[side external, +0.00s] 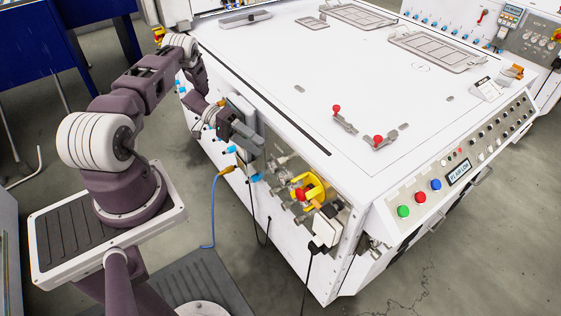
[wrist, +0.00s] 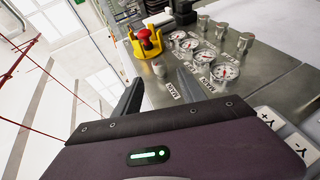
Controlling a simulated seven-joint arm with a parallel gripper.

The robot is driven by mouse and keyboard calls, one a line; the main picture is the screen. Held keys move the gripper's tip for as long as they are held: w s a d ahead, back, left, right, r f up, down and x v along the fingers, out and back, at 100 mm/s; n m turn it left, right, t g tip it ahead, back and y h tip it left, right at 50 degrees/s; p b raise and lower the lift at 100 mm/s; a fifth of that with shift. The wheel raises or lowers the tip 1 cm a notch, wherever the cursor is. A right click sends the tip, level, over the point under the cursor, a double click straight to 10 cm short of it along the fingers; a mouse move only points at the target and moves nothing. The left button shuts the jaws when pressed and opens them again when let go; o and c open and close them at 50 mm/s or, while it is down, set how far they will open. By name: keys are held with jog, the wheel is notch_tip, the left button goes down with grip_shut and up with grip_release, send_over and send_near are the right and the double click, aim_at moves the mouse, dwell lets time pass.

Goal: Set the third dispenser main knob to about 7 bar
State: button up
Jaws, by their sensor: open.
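My gripper (wrist: 158,88) is open and empty, its two dark fingers spread in front of a metal panel. In the side view my gripper (side external: 252,143) is at the panel on the cabinet's near side. In the wrist view several round white gauges with red needles sit on the panel, the nearest gauge (wrist: 225,72) at the right; I cannot read their values. Metal knobs stand beyond them, the closest knob (wrist: 245,42) among these. Plates marked MAIN (wrist: 205,85) lie near the fingers. A small pale knob (wrist: 158,68) shows beyond the finger gap. I cannot tell which knob is the third dispenser's main.
A red emergency button in a yellow guard (wrist: 148,40) stands on the panel just beyond the fingers; the yellow guard (side external: 315,188) also shows in the side view. Black cables hang below the panel. A white box with Y+ and Y- keys (wrist: 280,130) is at the right.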

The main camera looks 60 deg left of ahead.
aim_at(281, 162)
jog(key=x, duration=0.9)
jog(key=shift+w+d+f, duration=0.1)
jog(key=shift+d, duration=0.2)
jog(key=shift+c, duration=0.2)
grip_shut()
